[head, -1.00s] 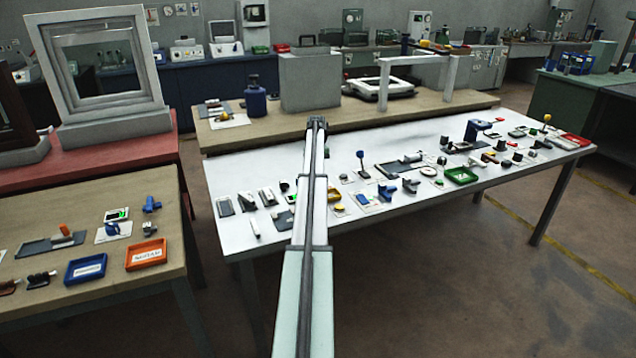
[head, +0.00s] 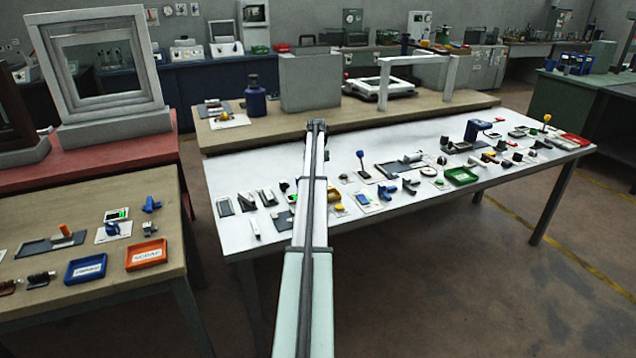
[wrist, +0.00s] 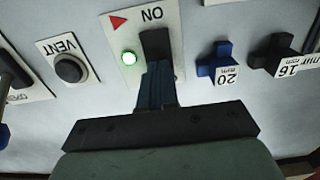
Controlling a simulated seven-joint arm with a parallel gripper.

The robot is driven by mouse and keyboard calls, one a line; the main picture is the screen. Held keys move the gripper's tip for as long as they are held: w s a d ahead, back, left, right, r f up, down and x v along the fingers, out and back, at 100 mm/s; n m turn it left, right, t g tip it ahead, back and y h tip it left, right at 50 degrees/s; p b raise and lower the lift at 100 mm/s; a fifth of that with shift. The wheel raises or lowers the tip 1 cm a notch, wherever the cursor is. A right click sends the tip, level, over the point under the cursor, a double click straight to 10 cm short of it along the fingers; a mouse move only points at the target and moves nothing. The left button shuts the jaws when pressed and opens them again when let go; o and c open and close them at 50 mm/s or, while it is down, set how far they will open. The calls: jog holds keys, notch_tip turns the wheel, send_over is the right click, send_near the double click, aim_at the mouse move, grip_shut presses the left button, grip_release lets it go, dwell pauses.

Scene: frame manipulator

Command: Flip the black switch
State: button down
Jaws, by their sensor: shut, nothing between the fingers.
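The black switch (wrist: 155,42) sits on a white plate (wrist: 172,15) marked "ON" in the wrist view, with the lettering upside down. A red triangle and a lit green lamp (wrist: 128,58) are on the same plate. My gripper (wrist: 156,72) is shut and empty. Its fingertips overlap the near end of the switch in the picture and hide that part. I cannot tell whether they touch it. In the head view my arm hides the gripper and the switch.
A round "VENT" button (wrist: 69,69) is left of the switch.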

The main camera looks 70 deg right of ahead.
jog(key=shift+f, duration=0.35)
jog(key=shift+r, duration=0.15)
dwell(0.3)
jog(key=shift+r, duration=3.35)
